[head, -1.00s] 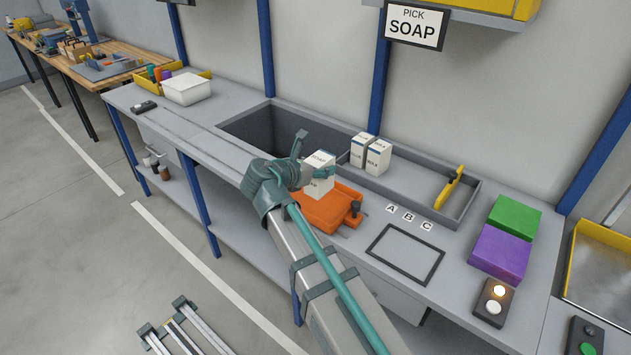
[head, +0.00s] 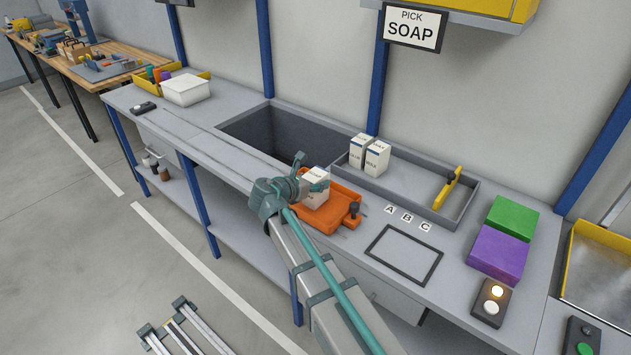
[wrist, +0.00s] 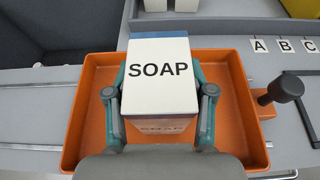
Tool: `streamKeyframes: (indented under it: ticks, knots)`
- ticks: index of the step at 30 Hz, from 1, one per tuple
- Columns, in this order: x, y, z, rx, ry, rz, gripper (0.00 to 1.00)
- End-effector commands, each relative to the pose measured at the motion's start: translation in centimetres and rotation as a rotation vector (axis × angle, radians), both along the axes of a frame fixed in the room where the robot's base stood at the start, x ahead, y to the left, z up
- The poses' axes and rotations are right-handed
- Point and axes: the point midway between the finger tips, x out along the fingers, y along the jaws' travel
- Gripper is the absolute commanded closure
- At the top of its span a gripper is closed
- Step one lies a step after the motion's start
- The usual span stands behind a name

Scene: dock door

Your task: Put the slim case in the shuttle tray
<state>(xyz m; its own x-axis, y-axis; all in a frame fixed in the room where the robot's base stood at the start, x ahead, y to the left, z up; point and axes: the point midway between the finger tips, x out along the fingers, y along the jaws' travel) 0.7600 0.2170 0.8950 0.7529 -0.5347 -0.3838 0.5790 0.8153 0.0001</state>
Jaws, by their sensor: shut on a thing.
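A white case with a blue edge (head: 317,189), labelled SOAP in the wrist view (wrist: 160,98), is in my gripper (wrist: 159,92), one finger on each side. The gripper is shut on it. The orange shuttle tray (head: 344,194) lies below on the bench; its rim (wrist: 75,125) surrounds the case in the wrist view. The case is upright, over or inside the tray. I cannot tell whether its base touches the tray floor. My gripper and arm hide part of the tray in the head view.
Two white boxes (head: 377,158) stand in a grey trough with a yellow divider (head: 449,188). A dark bench opening (head: 270,130) is behind and left of the tray. A black-framed rectangle (head: 405,254), purple block (head: 499,252) and green block (head: 514,216) are to the right.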

Motion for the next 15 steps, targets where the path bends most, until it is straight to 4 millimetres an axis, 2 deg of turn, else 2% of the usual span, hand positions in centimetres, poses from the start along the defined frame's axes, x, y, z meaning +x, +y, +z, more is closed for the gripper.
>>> streamKeyframes:
  ticks: [8,9,13,15]
  knots:
    - [0.01,0.0,-0.16,-0.001,0.0,0.0,0.89]
    - [0.01,0.0,-0.21,-0.001,-0.001,0.0,0.43]
    - [0.01,0.0,-0.19,0.0,0.0,0.0,0.21]
    - [0.01,0.0,-0.19,0.0,0.0,0.0,0.21]
